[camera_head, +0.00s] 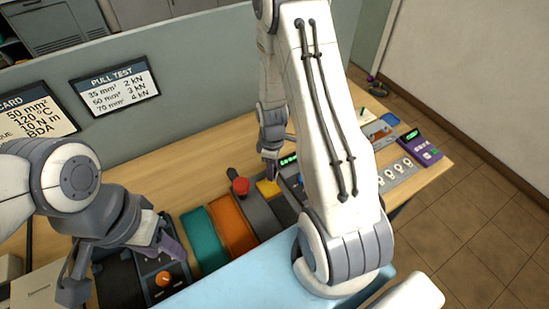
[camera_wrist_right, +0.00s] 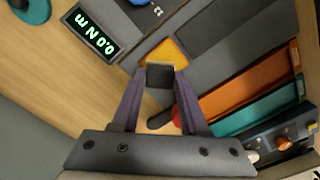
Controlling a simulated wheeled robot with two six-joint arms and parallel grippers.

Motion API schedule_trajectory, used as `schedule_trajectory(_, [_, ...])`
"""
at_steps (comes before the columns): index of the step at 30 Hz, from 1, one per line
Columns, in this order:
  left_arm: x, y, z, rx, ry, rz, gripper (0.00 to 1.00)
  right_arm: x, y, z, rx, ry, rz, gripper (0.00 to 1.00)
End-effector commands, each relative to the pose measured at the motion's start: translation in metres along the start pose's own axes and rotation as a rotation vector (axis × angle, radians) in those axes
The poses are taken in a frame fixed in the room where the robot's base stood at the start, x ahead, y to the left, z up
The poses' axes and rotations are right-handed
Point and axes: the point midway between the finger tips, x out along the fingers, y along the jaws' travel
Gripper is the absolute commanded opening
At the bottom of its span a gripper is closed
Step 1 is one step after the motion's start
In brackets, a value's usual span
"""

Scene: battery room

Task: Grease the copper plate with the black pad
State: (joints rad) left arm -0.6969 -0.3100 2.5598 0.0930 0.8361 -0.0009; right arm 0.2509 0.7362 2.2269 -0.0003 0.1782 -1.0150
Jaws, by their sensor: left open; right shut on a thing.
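My right gripper (camera_head: 270,172) is shut on the black pad (camera_wrist_right: 160,76), a small dark block between its fingertips in the right wrist view. The copper plate (camera_head: 267,188), a small yellow-orange square, lies on a dark grey surface just below these fingertips. In the right wrist view the plate (camera_wrist_right: 168,52) shows just beyond the pad, partly hidden by it. I cannot tell whether pad and plate touch. In the head view the pad is not clear. My left gripper (camera_head: 122,264) is open and empty at the lower left, its fingers apart near a dark box with an orange knob (camera_head: 163,279).
A red knob (camera_head: 240,185) stands close left of the plate. Teal (camera_head: 203,240) and orange (camera_head: 232,224) strips lie nearer the left gripper. A torque display (camera_wrist_right: 92,33) reads 0.0 N m. A purple device (camera_head: 422,149) sits at the right. Bare wood (camera_head: 165,178) lies along the partition.

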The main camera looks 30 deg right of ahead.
Motion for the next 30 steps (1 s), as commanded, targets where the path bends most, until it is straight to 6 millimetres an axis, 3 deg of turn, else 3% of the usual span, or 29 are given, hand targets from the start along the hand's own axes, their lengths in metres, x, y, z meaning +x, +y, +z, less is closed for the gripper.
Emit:
schedule_trajectory(3, [-0.013, 0.001, -0.001, 0.002, 0.0, 0.0, 0.5, -0.015, -0.001, -0.003, -0.004, 0.0, 0.001, 0.0])
schedule_trajectory(9, [-0.023, 0.002, -0.001, 0.004, 0.0, 0.0, 0.5, -0.027, -0.002, -0.005, -0.008, 0.0, 0.0, 0.0])
schedule_trajectory(26, [-0.021, 0.002, -0.001, 0.004, 0.0, 0.0, 0.5, -0.026, -0.002, -0.006, -0.007, 0.0, 0.0, 0.0])
schedule_trajectory(30, [-0.009, 0.001, -0.001, 0.003, 0.0, 0.0, 0.5, -0.024, -0.003, -0.014, 0.059, 0.003, 0.004, 0.0])
